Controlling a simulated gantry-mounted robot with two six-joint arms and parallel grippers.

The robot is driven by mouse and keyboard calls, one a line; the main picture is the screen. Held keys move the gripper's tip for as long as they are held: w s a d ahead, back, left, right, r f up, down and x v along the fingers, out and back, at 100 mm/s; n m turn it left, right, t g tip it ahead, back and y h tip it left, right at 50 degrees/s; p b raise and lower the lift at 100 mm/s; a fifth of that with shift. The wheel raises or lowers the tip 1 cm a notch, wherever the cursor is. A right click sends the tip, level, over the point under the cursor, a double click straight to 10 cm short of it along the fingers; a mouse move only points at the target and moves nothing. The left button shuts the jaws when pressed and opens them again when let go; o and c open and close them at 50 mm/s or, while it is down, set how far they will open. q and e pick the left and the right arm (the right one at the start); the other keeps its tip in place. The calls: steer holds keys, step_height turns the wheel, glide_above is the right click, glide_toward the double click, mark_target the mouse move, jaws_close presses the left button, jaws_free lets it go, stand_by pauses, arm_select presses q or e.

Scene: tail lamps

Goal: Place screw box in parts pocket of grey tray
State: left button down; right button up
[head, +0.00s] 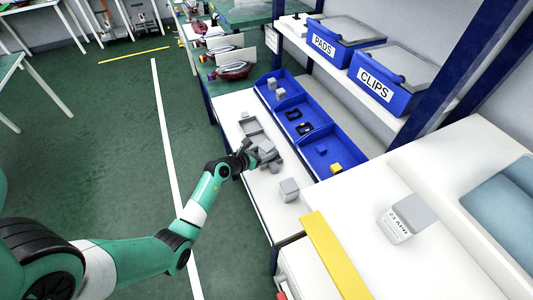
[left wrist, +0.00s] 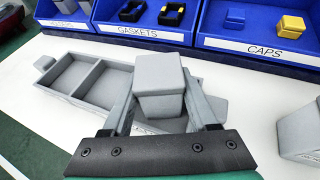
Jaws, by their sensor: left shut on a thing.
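My left gripper (head: 260,156) is shut on a small light-grey box, likely the screw box; it shows between the two fingers in the left wrist view (left wrist: 160,85). The grey tray (head: 248,122) lies on the white bench; in the left wrist view its rim (left wrist: 62,94) surrounds two empty compartments at the left. The held box is over the tray's right part. I cannot tell whether it touches the tray floor, because the box and fingers hide that part. My right gripper is not in view.
Blue bins (head: 290,103) stand behind the tray, with grey boxes, black gaskets, and blue and yellow caps. Another grey box (head: 289,189) stands on the bench, near the tray's right. PADS and CLIPS bins (head: 384,89) sit on the shelf above. A box marked 23 APR (head: 397,225) stands further right.

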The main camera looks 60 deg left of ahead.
arm_select(q)
steer(key=shift+c, duration=0.9)
jaws_free()
steer(key=shift+r, duration=0.15)
steer(key=p+v, duration=0.5)
steer(key=v, duration=0.6)
steer(key=shift+s+r, duration=0.1)
steer(key=shift+r, duration=0.05)
steer(key=shift+s+d, duration=0.15)
steer(key=shift+s, duration=0.15)
